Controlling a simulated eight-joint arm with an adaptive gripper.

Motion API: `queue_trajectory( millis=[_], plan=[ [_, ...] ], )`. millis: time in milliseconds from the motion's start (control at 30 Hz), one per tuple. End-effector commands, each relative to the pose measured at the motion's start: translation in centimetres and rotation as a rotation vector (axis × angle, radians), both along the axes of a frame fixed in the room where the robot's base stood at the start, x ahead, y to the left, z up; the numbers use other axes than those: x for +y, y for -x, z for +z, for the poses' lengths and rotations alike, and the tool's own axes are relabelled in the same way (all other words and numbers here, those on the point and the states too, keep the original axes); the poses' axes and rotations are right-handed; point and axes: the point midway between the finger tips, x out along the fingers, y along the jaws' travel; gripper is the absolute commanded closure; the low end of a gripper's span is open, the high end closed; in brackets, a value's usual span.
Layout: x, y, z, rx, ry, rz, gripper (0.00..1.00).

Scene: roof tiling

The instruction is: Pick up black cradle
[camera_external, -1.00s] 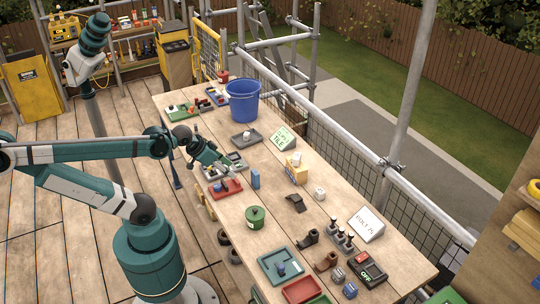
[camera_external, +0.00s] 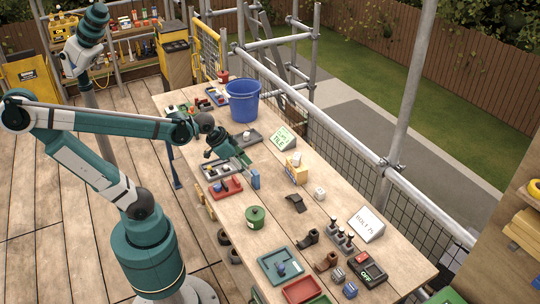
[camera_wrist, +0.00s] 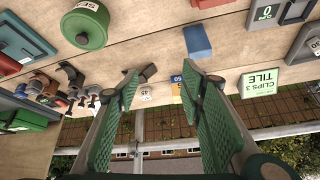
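A small dark, bent piece that looks like the black cradle (camera_external: 296,203) lies on the workbench (camera_external: 225,218), right of the green canister. In the wrist view, a dark piece that looks like the same cradle (camera_wrist: 149,72) shows at the left fingertip, beside a small white cube. The finger partly covers that area. My gripper (camera_external: 243,160) is above the bench, over the grey trays, well apart from the cradle and up and left of it. In the wrist view, the two green fingers of my gripper (camera_wrist: 160,82) stand wide apart with nothing between them.
A blue bucket (camera_external: 243,100) stands behind my gripper. A green canister (camera_external: 255,217), a blue block (camera_external: 255,179), a yellow box (camera_external: 297,170) and a white cube (camera_external: 319,193) surround the middle. Brown curved pieces (camera_external: 327,261) lie nearer the front. A metal railing (camera_external: 400,187) runs along the right.

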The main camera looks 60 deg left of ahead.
Motion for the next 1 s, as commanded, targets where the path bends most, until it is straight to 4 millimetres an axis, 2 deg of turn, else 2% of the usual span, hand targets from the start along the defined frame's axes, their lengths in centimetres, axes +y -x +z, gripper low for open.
queue_trajectory(
  millis=[33, 433, 1000],
  plan=[
    [-0.6, -0.7, 0.5, 0.006, -0.005, -0.026, 0.61],
    [-5.5, -4.7, 1.2, 0.053, -0.037, -0.242, 0.61],
    [-13.5, -9.7, 0.4, 0.101, -0.071, -0.565, 0.61]
  ],
)
